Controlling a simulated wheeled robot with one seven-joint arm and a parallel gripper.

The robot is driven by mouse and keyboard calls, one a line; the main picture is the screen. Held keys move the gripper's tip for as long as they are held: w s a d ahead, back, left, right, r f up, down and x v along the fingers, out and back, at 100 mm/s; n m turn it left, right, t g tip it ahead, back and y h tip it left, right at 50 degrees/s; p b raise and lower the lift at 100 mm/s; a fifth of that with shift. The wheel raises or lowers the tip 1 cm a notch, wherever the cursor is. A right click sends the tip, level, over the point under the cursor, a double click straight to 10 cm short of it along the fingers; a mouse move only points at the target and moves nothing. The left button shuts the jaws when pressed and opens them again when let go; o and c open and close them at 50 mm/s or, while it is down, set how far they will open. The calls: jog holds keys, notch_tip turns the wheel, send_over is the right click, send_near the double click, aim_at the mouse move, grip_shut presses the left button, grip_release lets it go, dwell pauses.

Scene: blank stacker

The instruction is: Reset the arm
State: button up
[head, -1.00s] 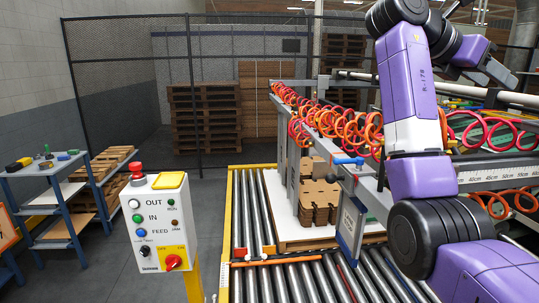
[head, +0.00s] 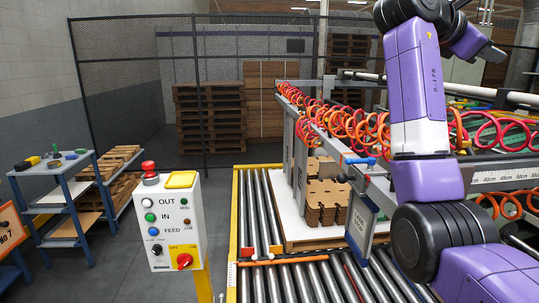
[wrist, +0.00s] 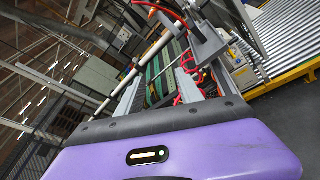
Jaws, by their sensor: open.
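My purple arm (head: 418,90) rises along the right side of the head view, with its elbow at the top edge. Its far end runs to the upper right, where the jaws cannot be made out. In the wrist view my gripper (wrist: 160,120) shows as a dark bar in front of a purple housing with a small lit strip. It is open, with nothing seen held in it. The wrist view is tilted and looks over the stacker machine from above.
A control box (head: 172,222) with buttons stands left of the roller conveyor (head: 290,280). Cut brown blanks (head: 325,200) are stacked on a white-topped pallet. Coiled red hoses (head: 345,122) and rails lie close behind my arm. A blue cart (head: 60,195) stands left; the floor between is clear.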

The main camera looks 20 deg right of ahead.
jog(key=w+a+f+m+t, duration=0.2)
jog(key=w+a+f+t, duration=0.5)
jog(key=w+f+t, duration=0.5)
jog(key=s+a+f+m+t+y+b, duration=0.15)
jog(key=a+f+t+y, duration=0.25)
jog(key=a+f, duration=0.6)
jog(key=s+a+f+m+t+y, duration=0.15)
jog(key=a+f+t+y, duration=0.35)
jog(key=f, duration=0.9)
jog(key=s+a+f+m+g+y, duration=0.1)
jog(key=s+a+f+m+y, duration=0.1)
jog(key=s+a+f, duration=0.6)
jog(key=s+a+f+m+y, duration=0.2)
jog(key=s+a+f, duration=0.3)
jog(key=s, duration=0.5)
jog(key=s+a+f+g+y, duration=0.1)
jog(key=s+a+f, duration=0.1)
jog(key=s, duration=0.7)
jog(key=s+a+f+m+g+y+b, duration=0.1)
jog(key=s+f, duration=0.3)
jog(key=s, duration=0.5)
jog(key=s+a+f+m+g+y+b, duration=0.1)
jog(key=s+a+f+g, duration=0.2)
jog(key=s, duration=0.6)
jog(key=shift+s+f, duration=0.25)
jog(key=shift+f, duration=0.1)
